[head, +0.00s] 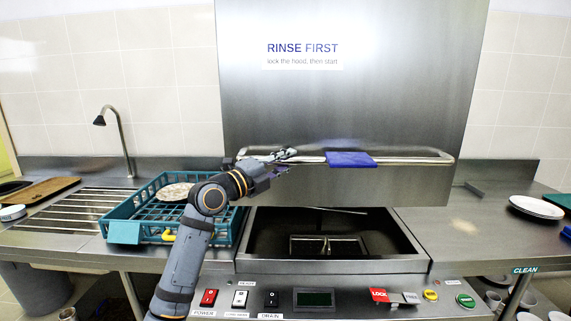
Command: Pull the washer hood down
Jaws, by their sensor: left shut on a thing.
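The steel washer hood (350,105) stands raised, with its lower edge above the open washer basin (330,239). A bar handle (405,157) runs across the hood's lower front, with a blue grip piece (351,160) at its middle. My left gripper (284,157) is shut on the handle, left of the blue piece. Its fingers are small in the head view and partly hidden by the wrist. My right gripper is not in view.
A teal dish rack (113,213) with a plate (176,191) stands left of the basin. The front panel carries switches, a display (314,298) and a red LOCK lever (379,295). White plates (535,207) lie on the right counter. A tap (118,135) stands at the back left.

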